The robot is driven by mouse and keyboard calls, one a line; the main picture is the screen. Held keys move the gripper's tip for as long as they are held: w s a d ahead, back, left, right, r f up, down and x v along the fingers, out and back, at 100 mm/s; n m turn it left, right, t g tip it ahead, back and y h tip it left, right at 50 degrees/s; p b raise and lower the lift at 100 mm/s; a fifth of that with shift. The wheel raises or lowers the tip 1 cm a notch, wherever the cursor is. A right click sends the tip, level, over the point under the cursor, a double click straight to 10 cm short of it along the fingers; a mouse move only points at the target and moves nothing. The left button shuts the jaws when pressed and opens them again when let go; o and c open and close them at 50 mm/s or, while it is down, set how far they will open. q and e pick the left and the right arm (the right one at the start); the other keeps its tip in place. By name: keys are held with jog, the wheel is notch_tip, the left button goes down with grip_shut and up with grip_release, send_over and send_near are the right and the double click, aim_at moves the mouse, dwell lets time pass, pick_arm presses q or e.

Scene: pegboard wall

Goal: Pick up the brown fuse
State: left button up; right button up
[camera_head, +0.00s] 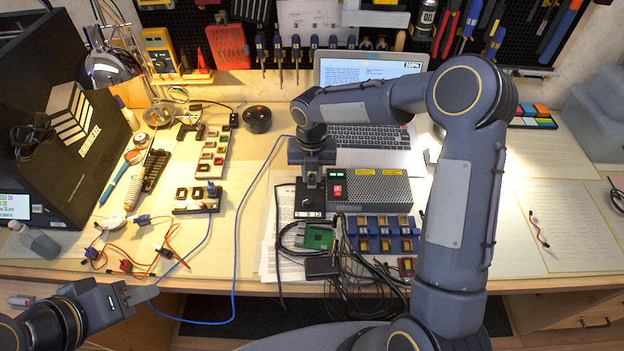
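I cannot single out the brown fuse with certainty. A blue compartment tray (408,231) at the table's front middle holds several small brownish and yellowish pieces, too small to tell apart. My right gripper (311,186) points down over a black box with a white label (309,205), left of the grey power supply (372,190). Its fingers are dark and seen nearly end-on, so their gap is unclear. My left gripper (148,294) is at the lower left, off the table's front edge, with nothing seen in it. Its finger gap is unclear.
A green circuit board (318,237) and tangled black cables lie left of the blue tray. A laptop (370,137) stands behind the power supply. Red wires (167,243) and a blue cable (236,240) lie at the left. The table's right side is mostly clear paper.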

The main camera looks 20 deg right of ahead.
grip_shut()
